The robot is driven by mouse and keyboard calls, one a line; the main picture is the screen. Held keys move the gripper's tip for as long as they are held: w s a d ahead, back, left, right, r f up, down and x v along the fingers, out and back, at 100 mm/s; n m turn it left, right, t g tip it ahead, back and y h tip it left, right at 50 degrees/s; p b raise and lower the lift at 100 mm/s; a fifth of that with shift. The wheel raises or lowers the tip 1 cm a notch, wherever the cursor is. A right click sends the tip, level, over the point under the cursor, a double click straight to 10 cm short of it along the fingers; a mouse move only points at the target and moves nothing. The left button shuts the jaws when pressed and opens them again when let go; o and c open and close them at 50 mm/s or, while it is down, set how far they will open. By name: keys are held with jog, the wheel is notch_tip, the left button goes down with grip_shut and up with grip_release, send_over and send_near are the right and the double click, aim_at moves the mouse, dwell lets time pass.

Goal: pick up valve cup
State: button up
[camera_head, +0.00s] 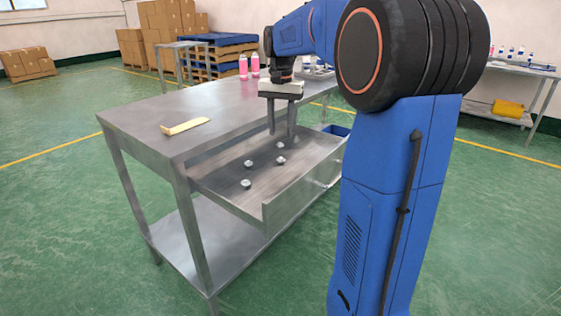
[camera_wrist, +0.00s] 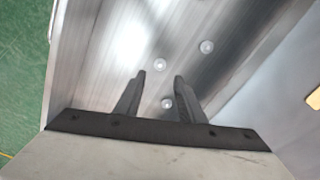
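Several small silvery valve cups lie spread out in a metal tray (camera_head: 215,178) at the front of the workbench. One valve cup (camera_head: 280,145) is at the back of the group, another (camera_head: 281,160) is in front of it, and others are at the left (camera_head: 248,163) and nearest (camera_head: 245,184). My gripper (camera_head: 281,134) points down above the tray's back part, fingers apart and empty. In the wrist view my gripper (camera_wrist: 159,76) shows a gap between its fingers, with one valve cup (camera_wrist: 167,103) seen between them and two more (camera_wrist: 160,64) (camera_wrist: 207,47) beyond.
The tray has a raised front wall (camera_head: 305,190). A yellow object (camera_head: 185,126) lies on the workbench (camera_head: 150,115) at left.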

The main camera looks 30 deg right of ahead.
aim_at(281, 160)
notch_tip(281, 160, down, 10)
jog(key=shift+r, duration=0.1)
dwell(0.5)
jog(key=shift+c, duration=0.6)
grip_shut()
